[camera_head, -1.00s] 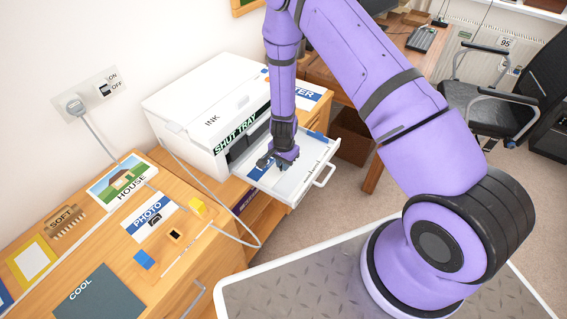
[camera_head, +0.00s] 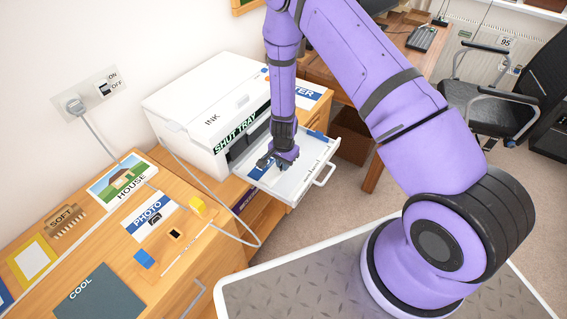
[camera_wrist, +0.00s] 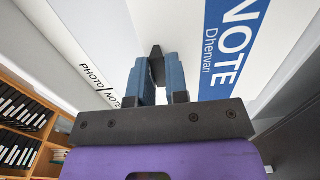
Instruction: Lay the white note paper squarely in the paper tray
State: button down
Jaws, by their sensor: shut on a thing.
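The paper tray (camera_head: 291,201) is pulled out of the white printer and has a handle at its front. The white note paper (camera_head: 312,155) lies in the tray area, partly hidden by my gripper. Its blue "NOTE" band (camera_wrist: 224,55) shows at the right in the wrist view. A "PHOTO / NOTE" label shows on a pale surface at left in the wrist view. I cannot tell whether the paper is square to the tray walls.
The printer (camera_head: 205,105) stands behind the tray, with "INK" and "SHUT TRAY" labels. A wooden desk at left holds a photo pack (camera_head: 150,215), a house picture (camera_head: 122,183), a yellow block (camera_head: 197,207) and a dark "COOL" mat (camera_head: 100,297). A cable (camera_head: 250,238) hangs near the tray.

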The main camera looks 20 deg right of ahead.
jog(key=c, duration=1.1)
grip_release()
jog(key=shift+o, duration=0.2)
jog(key=shift+r, duration=3.5)
jog(key=shift+r, duration=0.2)
jog(key=s+d+r+n+t+y, duration=0.1)
jog(key=s+r+n, duration=0.2)
jog(key=r, duration=1.4)
jog(key=s+r+n+t+y, duration=0.1)
jog(key=s+r+n+t, duration=0.15)
jog(key=r, duration=1.45)
jog(key=s+d+r+n+t+h, duration=0.1)
jog(key=s+d+r+n, duration=0.1)
jog(key=s+r, duration=0.5)
jog(key=s+d+r+n+h, duration=0.1)
jog(key=s+d+r+n, duration=0.2)
jog(key=s+r, duration=0.5)
jog(key=s+d, duration=0.1)
jog(key=s, duration=0.8)
jog(key=shift+r+t, duration=0.2)
jog(key=shift+t, duration=0.15)
